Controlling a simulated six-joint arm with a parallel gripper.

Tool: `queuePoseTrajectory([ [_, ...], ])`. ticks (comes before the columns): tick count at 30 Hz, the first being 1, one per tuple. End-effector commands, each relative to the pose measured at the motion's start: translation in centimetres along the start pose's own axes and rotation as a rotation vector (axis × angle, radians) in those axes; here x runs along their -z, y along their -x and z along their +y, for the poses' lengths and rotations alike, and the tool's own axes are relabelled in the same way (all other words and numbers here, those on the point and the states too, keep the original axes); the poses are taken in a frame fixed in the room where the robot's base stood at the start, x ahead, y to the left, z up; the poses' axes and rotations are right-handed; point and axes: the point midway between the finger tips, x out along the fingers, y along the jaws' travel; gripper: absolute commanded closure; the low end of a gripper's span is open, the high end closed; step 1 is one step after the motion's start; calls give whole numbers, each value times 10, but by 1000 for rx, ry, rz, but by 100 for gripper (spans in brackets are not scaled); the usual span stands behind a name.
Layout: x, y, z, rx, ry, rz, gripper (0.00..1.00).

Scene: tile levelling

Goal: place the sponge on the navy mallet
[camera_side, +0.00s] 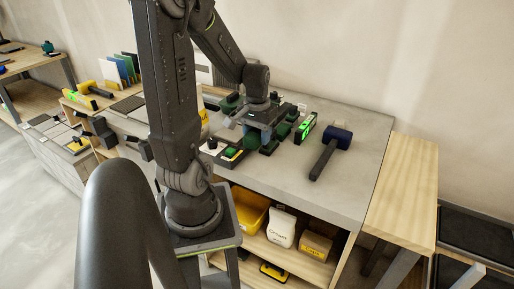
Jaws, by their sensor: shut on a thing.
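The navy mallet (338,137) lies on the grey worktop, right of my gripper, with its dark handle pointing toward the front left. My gripper (257,136) is low over the middle of the worktop, left of the mallet and apart from it. It is shut on a dark green thing (250,142) that looks like the sponge; the fingers and arm partly hide it, and it is small in view. I cannot tell whether it touches the surface below.
A black tray (213,148) with green and yellow pieces lies at the front edge. A level with bright green faces (305,128) stands between gripper and mallet. Several dark green items surround the gripper. The worktop right of the mallet is clear. A yellow bin (248,208) sits on the shelf below.

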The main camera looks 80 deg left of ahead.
Motion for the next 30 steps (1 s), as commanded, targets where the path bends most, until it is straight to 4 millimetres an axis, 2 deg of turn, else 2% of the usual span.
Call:
queuePoseTrajectory([
  [5,9,23,2,0,-2,3,76],
  [8,27,34,9,0,-4,1,76],
  [15,86,59,40,0,-6,0,76],
  [19,108,68,56,0,-4,-1,76],
  [24,120,70,70,0,-3,-3,76],
  [30,123,48,108,0,-7,-5,76],
])
